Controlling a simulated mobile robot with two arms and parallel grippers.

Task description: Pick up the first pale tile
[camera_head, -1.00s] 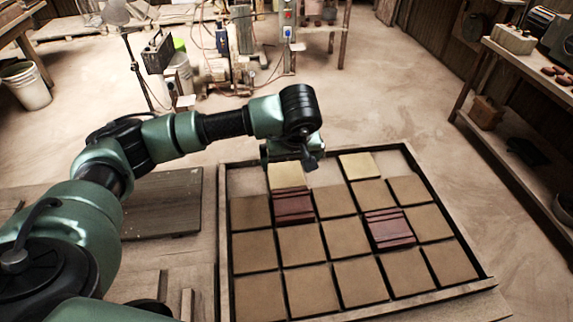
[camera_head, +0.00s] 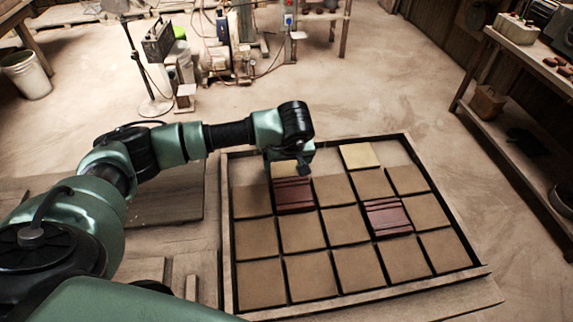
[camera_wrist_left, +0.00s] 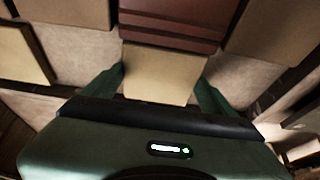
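The first pale tile (camera_head: 284,171) lies in the back row of the dark-framed tray (camera_head: 226,215), partly covered by my left gripper (camera_head: 290,165). It also shows in the left wrist view (camera_wrist_left: 160,75), next to a dark red ridged tile (camera_wrist_left: 170,22). In that view my left gripper (camera_wrist_left: 163,92) is open, with one green finger at each side of the pale tile. I cannot tell whether the fingers touch it. A second pale tile (camera_head: 359,156) lies further right in the back row. My right gripper is not in view.
Several brown tiles (camera_head: 302,232) fill the tray's other rows, with a second red ridged tile (camera_head: 388,217) among them. Bare pale spots lie beside the pale tiles in the back row. A workbench (camera_head: 500,110) stands to the right; the floor behind the tray is open.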

